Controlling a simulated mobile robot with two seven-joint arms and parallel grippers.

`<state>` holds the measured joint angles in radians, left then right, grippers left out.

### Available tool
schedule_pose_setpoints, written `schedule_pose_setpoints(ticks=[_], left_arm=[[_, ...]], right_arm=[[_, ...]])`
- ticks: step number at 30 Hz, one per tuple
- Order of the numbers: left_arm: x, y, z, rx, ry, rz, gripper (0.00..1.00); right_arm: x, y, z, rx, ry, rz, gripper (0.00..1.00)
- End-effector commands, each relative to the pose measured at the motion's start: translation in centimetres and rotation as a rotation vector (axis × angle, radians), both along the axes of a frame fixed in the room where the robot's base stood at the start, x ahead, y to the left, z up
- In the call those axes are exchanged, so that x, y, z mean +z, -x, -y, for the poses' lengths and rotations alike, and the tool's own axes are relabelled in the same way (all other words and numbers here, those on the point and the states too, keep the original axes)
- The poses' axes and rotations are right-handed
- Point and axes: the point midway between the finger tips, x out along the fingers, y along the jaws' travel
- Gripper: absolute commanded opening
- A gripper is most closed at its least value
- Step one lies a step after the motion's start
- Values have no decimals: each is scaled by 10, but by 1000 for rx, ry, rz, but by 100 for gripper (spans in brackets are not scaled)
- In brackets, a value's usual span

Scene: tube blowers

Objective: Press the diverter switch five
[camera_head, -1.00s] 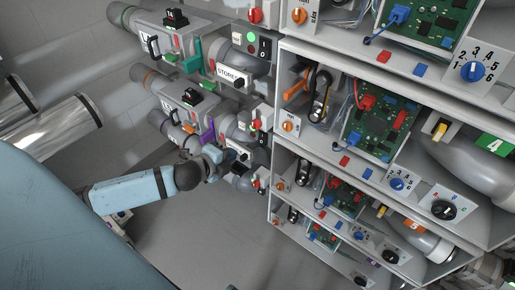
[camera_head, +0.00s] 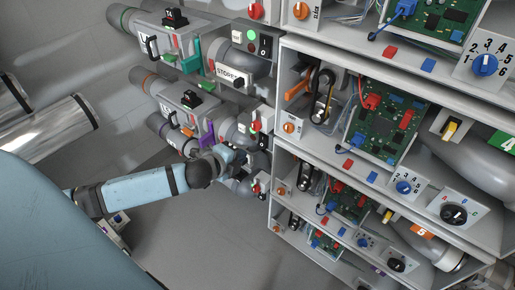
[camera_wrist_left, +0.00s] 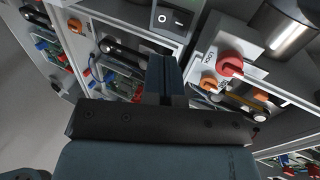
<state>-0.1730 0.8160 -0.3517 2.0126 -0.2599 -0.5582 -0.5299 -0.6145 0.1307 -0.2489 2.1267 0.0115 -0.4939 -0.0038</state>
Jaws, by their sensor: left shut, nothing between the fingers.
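In the head view my left gripper (camera_head: 236,156) is at the lower tube unit, left of the shelf rack. In the left wrist view its fingers (camera_wrist_left: 165,66) are shut with nothing between them. A black rocker switch (camera_wrist_left: 172,18) marked with a circle and a bar lies just beyond the fingertips; I cannot tell whether they touch. I see no number on it, so I cannot tell whether it is diverter switch five. An orange label "5" (camera_head: 422,231) is on a lower shelf, with a yellow lever (camera_head: 388,215) to its left. My right gripper is not in view.
A red knob (camera_wrist_left: 230,66) and an orange knob (camera_wrist_left: 208,83) are close to the right of my fingers. The shelf rack (camera_head: 283,95) holds circuit boards and dials. Open floor (camera_head: 220,235) lies below the left arm.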

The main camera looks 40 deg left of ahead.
Motion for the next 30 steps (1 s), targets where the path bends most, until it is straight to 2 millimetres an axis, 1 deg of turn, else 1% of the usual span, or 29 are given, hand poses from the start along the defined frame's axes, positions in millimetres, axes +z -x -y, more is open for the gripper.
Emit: schedule_pose_setpoints(ticks=[1,6,9,13,18,24,30], left_arm=[[-4,-11,1,0,0,4,0],[-18,-42,3,2,-1,3,0],[-25,-59,5,1,1,2,0],[-32,-75,6,0,-1,1,0],[-36,-85,7,0,-1,1,0],[-37,-86,7,-1,-1,0,0],[-38,-86,7,-1,0,3,0]], right_arm=[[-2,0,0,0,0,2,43],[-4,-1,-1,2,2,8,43],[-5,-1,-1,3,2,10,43],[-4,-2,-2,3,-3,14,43],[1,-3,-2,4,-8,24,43],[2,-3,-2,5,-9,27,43],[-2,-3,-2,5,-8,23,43]])
